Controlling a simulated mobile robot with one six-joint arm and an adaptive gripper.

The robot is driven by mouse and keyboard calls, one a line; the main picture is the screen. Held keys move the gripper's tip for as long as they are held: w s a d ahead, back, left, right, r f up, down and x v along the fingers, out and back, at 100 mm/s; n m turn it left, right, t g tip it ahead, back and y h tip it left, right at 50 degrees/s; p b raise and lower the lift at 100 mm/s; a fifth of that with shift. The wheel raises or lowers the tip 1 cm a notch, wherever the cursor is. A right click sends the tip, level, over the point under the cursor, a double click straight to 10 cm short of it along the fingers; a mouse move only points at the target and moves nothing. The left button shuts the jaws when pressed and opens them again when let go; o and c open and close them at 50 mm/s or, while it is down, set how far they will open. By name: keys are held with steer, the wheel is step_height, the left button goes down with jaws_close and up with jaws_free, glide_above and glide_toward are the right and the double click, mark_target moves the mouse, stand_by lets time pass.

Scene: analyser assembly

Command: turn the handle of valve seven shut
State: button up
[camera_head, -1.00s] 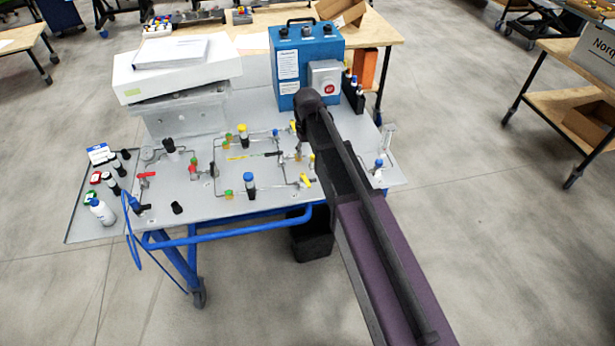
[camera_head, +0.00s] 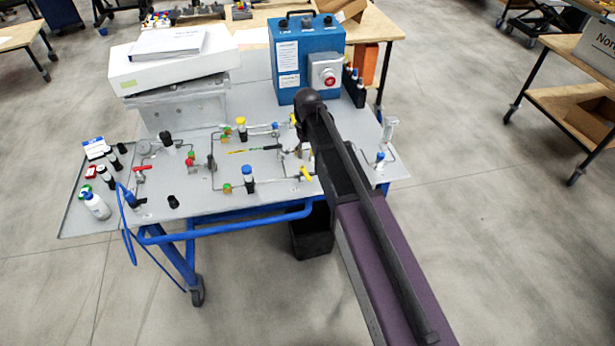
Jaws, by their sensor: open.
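Several small valves sit on thin pipework on a grey panel (camera_head: 235,205) on top of a blue-framed cart. A yellow handle (camera_head: 306,173) is at the lower right of the pipes, just left of my arm. Another yellow handle (camera_head: 294,119) is higher up, beside the dark end joint of my arm. A red handle (camera_head: 143,168) is at the left. No number can be read, so I cannot tell which is valve seven. My arm reaches from the lower right over the panel's right part.
A blue box (camera_head: 287,50) with a red button stands behind the pipes. A white box (camera_head: 170,68) is at the back left. Bottles and vials, among them a white bottle (camera_head: 96,206), stand at the left. A black bin (camera_head: 311,233) is below.

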mark_target(307, 175)
steer(key=shift+f+b, duration=4.8)
steer(key=shift+f, duration=0.25)
jaws_close()
